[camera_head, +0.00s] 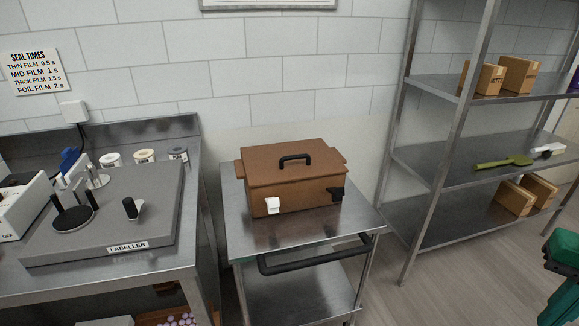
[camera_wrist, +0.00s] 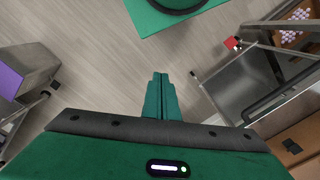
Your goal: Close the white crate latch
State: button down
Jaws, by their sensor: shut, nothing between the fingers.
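A brown crate (camera_head: 292,172) with a black lid handle stands on a steel cart (camera_head: 318,228). Its white latch (camera_head: 272,205) is low at the left of the front face, and a black latch (camera_head: 337,194) is at the right. I cannot tell whether the white latch is raised or lowered. My gripper (camera_wrist: 161,77) shows in the wrist view with its green fingers together and empty, above the floor and apart from the crate. Part of the brown crate (camera_wrist: 299,150) shows at the lower right there. In the head view, part of my green arm is at the right edge.
A steel bench with a labeller (camera_head: 110,215) is left of the cart. A steel shelf rack (camera_head: 455,155) with cardboard boxes stands at the right. The cart's black push handle (camera_head: 315,255) juts toward me. The floor (camera_head: 450,270) right of the cart is clear.

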aim_at(273, 204)
jog(key=k, duration=0.5)
jog(key=u, duration=0.85)
jog(key=i, duration=0.2)
jog(key=u, duration=0.3)
